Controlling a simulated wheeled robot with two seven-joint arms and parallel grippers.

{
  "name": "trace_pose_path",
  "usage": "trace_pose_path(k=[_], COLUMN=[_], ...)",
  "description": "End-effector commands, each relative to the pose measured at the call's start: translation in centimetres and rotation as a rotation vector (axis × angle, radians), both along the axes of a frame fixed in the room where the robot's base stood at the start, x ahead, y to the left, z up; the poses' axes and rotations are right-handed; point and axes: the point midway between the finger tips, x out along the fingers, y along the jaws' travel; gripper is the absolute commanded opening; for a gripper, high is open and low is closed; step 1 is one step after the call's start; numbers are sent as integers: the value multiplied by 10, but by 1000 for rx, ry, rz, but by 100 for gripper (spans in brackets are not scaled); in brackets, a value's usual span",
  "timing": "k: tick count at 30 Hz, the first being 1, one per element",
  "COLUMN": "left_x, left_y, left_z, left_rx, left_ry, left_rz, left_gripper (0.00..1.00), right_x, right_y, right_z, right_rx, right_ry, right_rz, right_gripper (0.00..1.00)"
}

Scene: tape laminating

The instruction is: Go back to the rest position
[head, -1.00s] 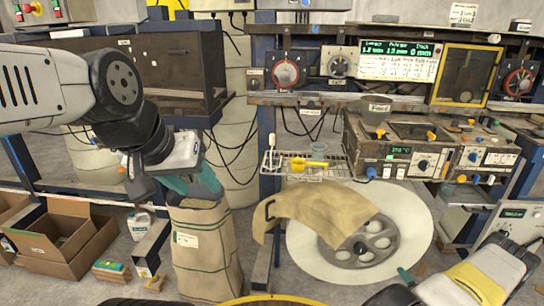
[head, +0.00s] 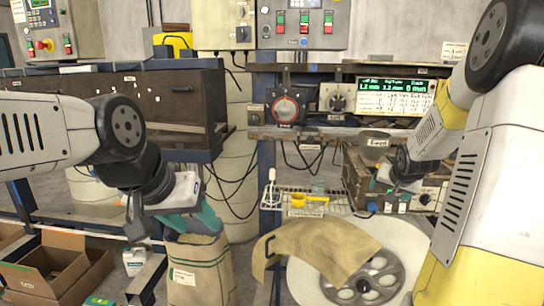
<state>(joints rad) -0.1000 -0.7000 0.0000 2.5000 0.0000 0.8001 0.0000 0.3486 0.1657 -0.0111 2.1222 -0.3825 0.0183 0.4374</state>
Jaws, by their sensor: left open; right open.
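My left gripper (head: 183,218) hangs at the left with teal fingers, just above or in front of the top of a brown sack (head: 198,270). It is open and I see nothing held in it. My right arm comes in large from the right edge. My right gripper (head: 386,174) is small and partly hidden by its own wrist, in front of the bench instrument box (head: 430,197). A teal fingertip shows, and the gripper is open. A tan sheet (head: 318,250) lies curved over a white disc (head: 400,235) with a grey spoked reel hub (head: 365,285).
A wire rack (head: 318,206) with a yellow scoop (head: 310,199) is at the centre. A cardboard box (head: 50,265) stands on the floor at left. A control panel with dials (head: 287,105) runs along the back. My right arm covers much of the right side.

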Motion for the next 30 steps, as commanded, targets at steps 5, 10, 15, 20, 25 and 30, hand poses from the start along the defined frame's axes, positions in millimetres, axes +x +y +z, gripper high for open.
trace_pose_path(k=[5,10,15,20,25,30], left_x=[0,0,0,0,0,0], left_y=[0,0,0,0,0,0], left_z=[0,0,0,0,0,0], left_rx=[0,0,0,0,0,0], left_ry=[0,0,0,0,0,0], left_rz=[0,0,0,0,0,0], left_gripper=[51,51,51,51,51,51], right_x=[-66,-144,-222,-269,-286,-286], right_y=[73,136,184,208,216,216], right_z=[60,89,97,95,92,92], right_rx=[-22,-19,-4,6,10,11], right_ry=[60,120,172,203,216,217], right_rz=[114,253,405,509,546,547], right_gripper=[81,81,81,81,81,81])
